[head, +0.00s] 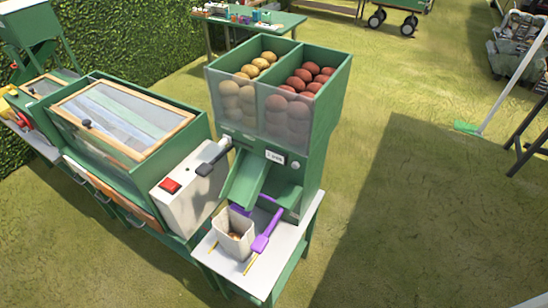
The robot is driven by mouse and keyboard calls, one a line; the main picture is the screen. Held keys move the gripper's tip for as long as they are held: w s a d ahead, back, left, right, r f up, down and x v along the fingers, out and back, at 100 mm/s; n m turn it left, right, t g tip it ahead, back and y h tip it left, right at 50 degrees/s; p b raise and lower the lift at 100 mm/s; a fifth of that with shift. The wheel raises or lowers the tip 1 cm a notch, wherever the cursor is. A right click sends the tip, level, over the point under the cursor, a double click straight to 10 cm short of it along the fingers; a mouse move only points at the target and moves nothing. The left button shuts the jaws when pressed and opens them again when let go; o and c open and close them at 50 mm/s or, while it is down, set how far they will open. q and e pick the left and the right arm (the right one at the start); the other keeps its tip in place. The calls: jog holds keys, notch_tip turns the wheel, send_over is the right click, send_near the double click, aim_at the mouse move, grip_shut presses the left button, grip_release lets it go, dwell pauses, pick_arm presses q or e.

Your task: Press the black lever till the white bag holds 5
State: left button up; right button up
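The black lever (211,160) sticks out to the left from the front of a green dispenser (318,150). Its black handle hangs beside the grey box with a red button. The white bag (235,245) stands open and upright on a small white-topped stand, below the green chute (246,183). A little brownish content shows inside the bag; I cannot count it. The dispenser has two clear-fronted bins, tan bulbs (255,68) on the left and red bulbs (302,80) on the right. A small white label or display (275,157) is too small to read surely. Neither gripper is in view.
The grey box (190,190) with a red button (170,186) and a green glazed-lid bin (120,120) stand close on the left. Open grass (420,220) lies to the right.

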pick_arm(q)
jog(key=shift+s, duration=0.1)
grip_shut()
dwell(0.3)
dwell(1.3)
